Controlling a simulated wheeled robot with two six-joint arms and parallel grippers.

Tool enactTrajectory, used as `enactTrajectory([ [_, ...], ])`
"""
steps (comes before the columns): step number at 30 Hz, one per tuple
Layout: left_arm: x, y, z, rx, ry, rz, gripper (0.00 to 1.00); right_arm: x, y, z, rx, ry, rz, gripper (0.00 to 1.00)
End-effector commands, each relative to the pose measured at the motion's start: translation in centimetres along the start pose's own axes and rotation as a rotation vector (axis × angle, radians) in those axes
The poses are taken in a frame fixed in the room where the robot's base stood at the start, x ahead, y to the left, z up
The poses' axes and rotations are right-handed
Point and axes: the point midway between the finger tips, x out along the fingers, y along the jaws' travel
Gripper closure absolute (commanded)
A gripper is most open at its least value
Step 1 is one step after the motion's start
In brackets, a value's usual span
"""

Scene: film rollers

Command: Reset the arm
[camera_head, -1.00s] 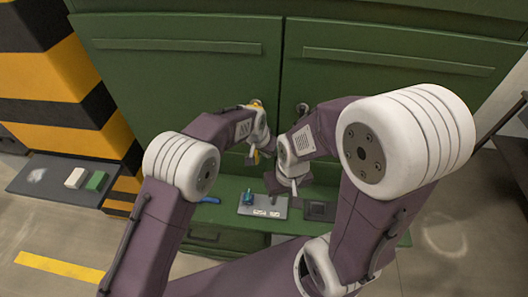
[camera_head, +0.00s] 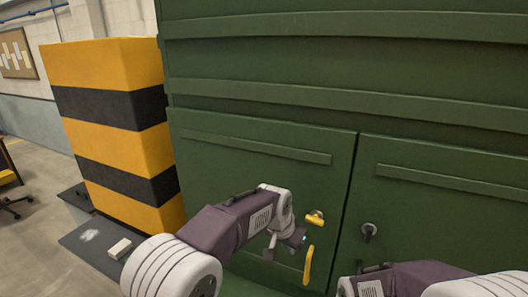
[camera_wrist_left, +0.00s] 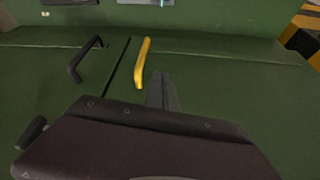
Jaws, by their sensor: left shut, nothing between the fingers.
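My left gripper (camera_head: 270,251) is in front of the green cabinet's left door, left of a yellow door handle (camera_head: 309,265). Its fingers are together and empty. The left wrist view shows the grey fingers (camera_wrist_left: 162,92) just beside the yellow handle (camera_wrist_left: 142,62); I cannot tell whether they touch it. My right arm (camera_head: 385,281) enters at the bottom right of the head view. Its gripper is below the frame.
The green cabinet (camera_head: 250,172) fills the front. A yellow knob (camera_head: 315,218) and a dark knob (camera_head: 368,231) sit on its doors. A striped pillar (camera_head: 115,120) stands left, with a low grey shelf (camera_head: 85,258) bearing a white block (camera_head: 119,249). A black handle (camera_wrist_left: 87,58) shows in the wrist view.

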Motion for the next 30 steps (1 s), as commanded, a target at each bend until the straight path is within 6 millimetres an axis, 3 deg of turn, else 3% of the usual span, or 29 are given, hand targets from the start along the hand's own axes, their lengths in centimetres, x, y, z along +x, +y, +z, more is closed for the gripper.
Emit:
enactTrajectory([
  [1, 1.4, -4.2, 3.5, -0.081, -0.019, -0.034, 1.0, 3.1, 0.1, 0.3, 0.0, -0.001, 0.0, 0.58],
  [3, 1.4, -8.8, 8.5, -0.19, -0.052, -0.075, 1.0, 4.9, 0.1, 0.6, 0.0, -0.001, 0.0, 0.58],
  [5, 1.6, -11.5, 13.4, -0.284, -0.084, -0.105, 1.0, 6.2, 0.1, 0.7, 0.0, -0.001, 0.0, 0.58],
  [6, 1.8, -12.8, 16.9, -0.346, -0.108, -0.122, 1.0, 7.1, 0.1, 0.8, 0.0, -0.001, 0.0, 0.58],
  [9, 2.5, -13.8, 25.8, -0.49, -0.172, -0.151, 1.0, 8.7, 0.2, 0.9, 0.0, -0.001, 0.0, 0.58],
  [12, 3.1, -12.4, 32.8, -0.589, -0.236, -0.159, 1.0, 9.3, 0.2, 1.0, 0.0, -0.001, 0.0, 0.58],
  [15, 3.4, -10.0, 37.0, -0.628, -0.293, -0.15, 1.0, 8.8, 0.2, 0.9, 0.0, -0.001, 0.0, 0.58],
  [19, 4.0, -8.6, 39.5, -0.655, -0.324, -0.146, 1.0, 8.8, 0.2, 0.9, 0.0, 0.0, 0.0, 0.58],
  [30, 4.1, -9.0, 38.8, -0.665, -0.3, -0.156, 1.0, 8.8, 0.2, 0.9, 0.0, -0.001, 0.0, 0.58],
])
